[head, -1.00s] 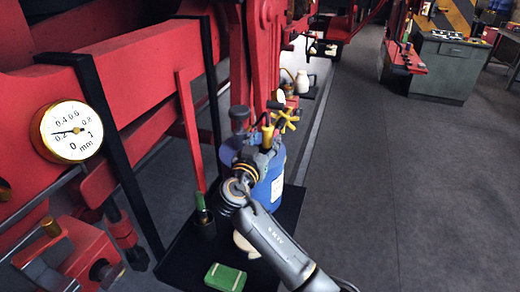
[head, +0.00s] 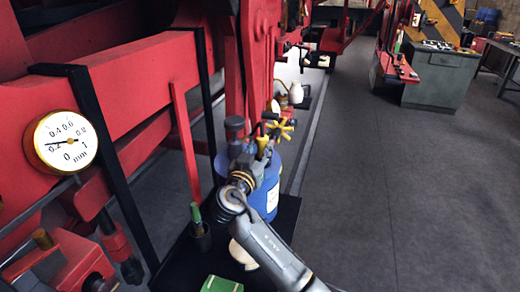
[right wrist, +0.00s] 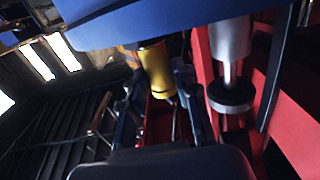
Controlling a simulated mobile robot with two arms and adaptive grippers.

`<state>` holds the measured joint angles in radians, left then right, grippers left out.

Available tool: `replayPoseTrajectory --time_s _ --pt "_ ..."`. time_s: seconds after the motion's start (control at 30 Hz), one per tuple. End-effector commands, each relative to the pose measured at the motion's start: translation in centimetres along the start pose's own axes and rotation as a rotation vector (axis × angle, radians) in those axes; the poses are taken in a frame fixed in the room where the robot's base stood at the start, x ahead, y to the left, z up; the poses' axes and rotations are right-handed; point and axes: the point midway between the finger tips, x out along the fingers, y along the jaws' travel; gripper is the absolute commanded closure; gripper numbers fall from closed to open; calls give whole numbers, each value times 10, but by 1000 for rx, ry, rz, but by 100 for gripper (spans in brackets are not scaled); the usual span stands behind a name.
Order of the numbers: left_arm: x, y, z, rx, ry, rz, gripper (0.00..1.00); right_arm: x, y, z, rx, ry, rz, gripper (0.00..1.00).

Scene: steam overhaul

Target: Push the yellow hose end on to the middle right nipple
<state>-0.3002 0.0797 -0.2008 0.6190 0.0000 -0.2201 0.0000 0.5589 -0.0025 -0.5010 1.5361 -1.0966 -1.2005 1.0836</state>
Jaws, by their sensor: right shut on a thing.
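The yellow hose end (head: 262,142) stands up at my right gripper (head: 255,153), above the blue drum. In the right wrist view the yellow piece (right wrist: 156,70) sits between the two dark fingers of the right gripper (right wrist: 158,88), which is shut on it. A dark hose piece shows beside its top in the head view. I cannot make out the middle right nipple in either view. My left gripper is not in view.
The blue drum (head: 272,196) stands on a black tray (head: 285,220) under the gripper. A yellow handwheel (head: 282,128) is close behind the gripper. A red frame with a dial gauge (head: 60,141) lies to the left. Grey floor (head: 360,190) is clear at right.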

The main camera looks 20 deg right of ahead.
Motion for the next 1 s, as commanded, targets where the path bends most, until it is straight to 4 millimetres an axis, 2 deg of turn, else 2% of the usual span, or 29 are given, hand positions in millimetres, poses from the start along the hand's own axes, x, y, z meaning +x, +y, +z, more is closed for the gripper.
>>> replayPoseTrajectory --time_s 1.0 --pt "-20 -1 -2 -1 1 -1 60 0 0 -61 2 1 -1 100"
